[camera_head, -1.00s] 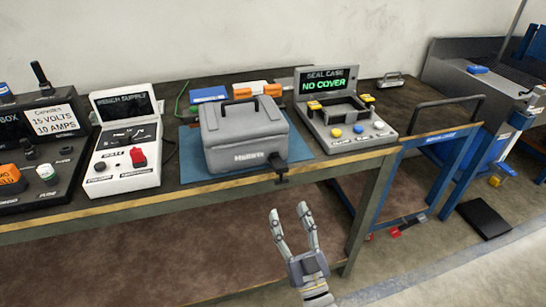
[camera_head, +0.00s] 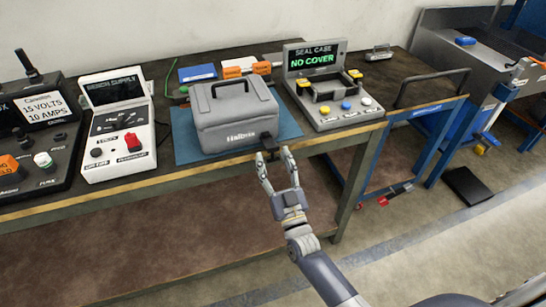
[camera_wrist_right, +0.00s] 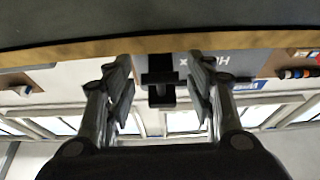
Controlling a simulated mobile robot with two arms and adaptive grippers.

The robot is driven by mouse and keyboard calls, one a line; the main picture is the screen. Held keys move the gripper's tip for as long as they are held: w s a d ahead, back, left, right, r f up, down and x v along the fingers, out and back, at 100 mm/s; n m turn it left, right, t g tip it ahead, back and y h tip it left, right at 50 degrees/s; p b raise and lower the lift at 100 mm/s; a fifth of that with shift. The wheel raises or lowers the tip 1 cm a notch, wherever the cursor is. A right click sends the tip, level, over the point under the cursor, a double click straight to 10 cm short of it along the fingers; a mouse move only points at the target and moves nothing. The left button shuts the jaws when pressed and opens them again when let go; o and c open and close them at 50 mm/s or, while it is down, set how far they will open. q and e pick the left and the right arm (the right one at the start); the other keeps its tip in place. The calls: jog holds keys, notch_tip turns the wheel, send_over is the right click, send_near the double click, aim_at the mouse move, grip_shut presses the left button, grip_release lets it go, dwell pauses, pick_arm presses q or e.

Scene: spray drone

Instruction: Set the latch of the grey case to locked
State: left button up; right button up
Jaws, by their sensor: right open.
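The grey case (camera_head: 236,115) with a dark top handle stands on a blue mat (camera_head: 287,118) near the bench's front edge. Its black latch (camera_head: 267,141) is at the right end of the front face, sticking out toward me. My right gripper (camera_head: 274,157) is open and empty, just in front of and below the latch. In the right wrist view the black latch (camera_wrist_right: 160,88) shows between the two spread fingers, with a gap on both sides. The case front (camera_wrist_right: 213,66) appears upside down there. My left gripper is not in view.
The bench supply (camera_head: 119,135) stands left of the case, and the seal case panel (camera_head: 335,98) reading "NO COVER" stands right. Blue, white and orange boxes sit behind. The wooden bench edge (camera_head: 170,180) runs just below the case. A blue cart (camera_head: 430,110) is at right.

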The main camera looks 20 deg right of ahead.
jog(key=shift+w+r, duration=0.15)
jog(key=shift+w, duration=0.25)
jog(key=shift+c, duration=0.6)
